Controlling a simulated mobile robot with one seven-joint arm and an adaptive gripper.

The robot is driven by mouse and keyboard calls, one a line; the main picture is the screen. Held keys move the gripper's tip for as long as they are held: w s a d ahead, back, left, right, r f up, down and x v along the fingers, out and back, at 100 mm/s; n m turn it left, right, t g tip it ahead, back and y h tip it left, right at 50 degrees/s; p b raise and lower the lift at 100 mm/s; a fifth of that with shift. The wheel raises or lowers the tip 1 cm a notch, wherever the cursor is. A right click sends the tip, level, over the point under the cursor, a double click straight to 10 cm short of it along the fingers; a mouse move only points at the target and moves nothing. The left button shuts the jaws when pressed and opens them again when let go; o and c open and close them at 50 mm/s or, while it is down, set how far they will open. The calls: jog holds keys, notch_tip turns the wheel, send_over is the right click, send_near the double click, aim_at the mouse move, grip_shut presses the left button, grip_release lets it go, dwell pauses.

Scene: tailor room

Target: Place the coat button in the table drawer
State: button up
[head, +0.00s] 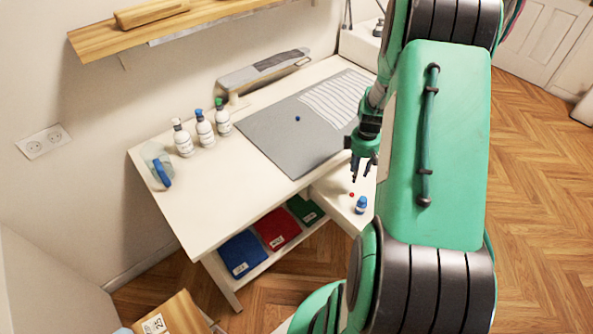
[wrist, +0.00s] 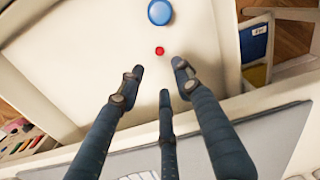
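A small red round piece (head: 351,194), perhaps the coat button, lies on a pale surface (head: 334,203) jutting from the table's front, which looks like the pulled-out drawer. The red piece also shows in the wrist view (wrist: 159,50), just beyond my fingertips. A small dark blue round piece (head: 297,118) lies on the grey mat; I cannot tell which is the coat button. My gripper (head: 363,172) hangs above the pale surface, fingers pointing down. In the wrist view my gripper's three fingers (wrist: 158,78) are spread and empty.
Several white bottles (head: 205,130) and a blue-handled item (head: 161,172) stand on the table's left. Blue, red and green bins (head: 272,229) sit on the lower shelf. A wooden wall shelf (head: 160,30) hangs above.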

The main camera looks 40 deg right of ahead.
jog(key=w+a+r+m+t+h, duration=0.1)
jog(key=w+a+r, duration=0.3)
jog(key=a+r, duration=0.7)
jog(key=w+a+r+m+t, duration=0.1)
jog(key=w+a+r, duration=0.3)
jog(key=a+r, duration=0.75)
jog(key=s+a+r+t, duration=0.1)
jog(key=s+a+r, duration=0.3)
jog(key=a, duration=0.3)
jog(key=s+a+r+m+t, duration=0.1)
jog(key=s+a+r, duration=0.4)
jog(key=a, duration=0.2)
jog(key=s+a+r+m+t+y, duration=0.1)
jog(key=s+a+r, duration=0.4)
jog(key=a, duration=0.2)
jog(key=shift+s+a+r+t, duration=0.15)
jog(key=shift+a+r+t, duration=0.1)
jog(key=shift+t, duration=0.05)
jog(key=shift+o, duration=0.5)
